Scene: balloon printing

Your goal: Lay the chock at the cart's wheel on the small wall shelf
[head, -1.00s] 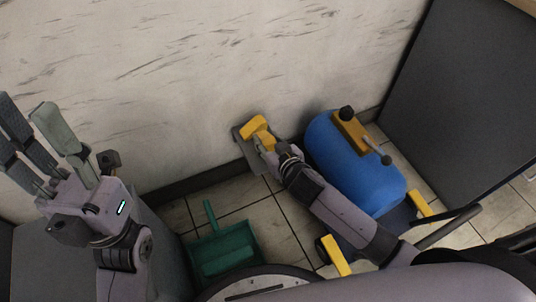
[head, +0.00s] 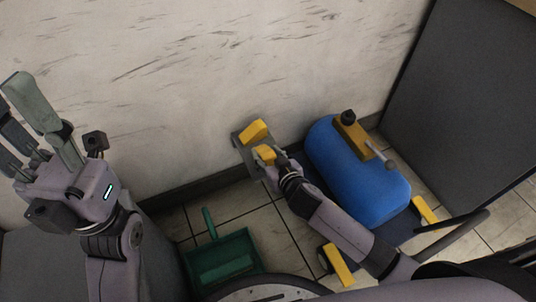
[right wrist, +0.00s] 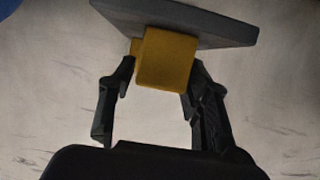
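A yellow chock (head: 265,154) is at the near end of the small grey wall shelf (head: 239,143). In the right wrist view the chock (right wrist: 167,60) overlaps the edge of the shelf (right wrist: 225,27); I cannot tell if it rests there. My right gripper (head: 271,163) has its fingertips against both sides of the chock, shown also in the right wrist view (right wrist: 164,75). Another yellow piece (head: 255,130) lies farther along the shelf. My left gripper (head: 35,125) is raised at the left, fingers spread, empty.
A blue tank (head: 355,175) on a cart with yellow parts (head: 341,265) stands right of the shelf. A green dustpan (head: 225,260) is on the tiled floor below. A dark grey panel (head: 465,90) closes off the right. The wall left of the shelf is bare.

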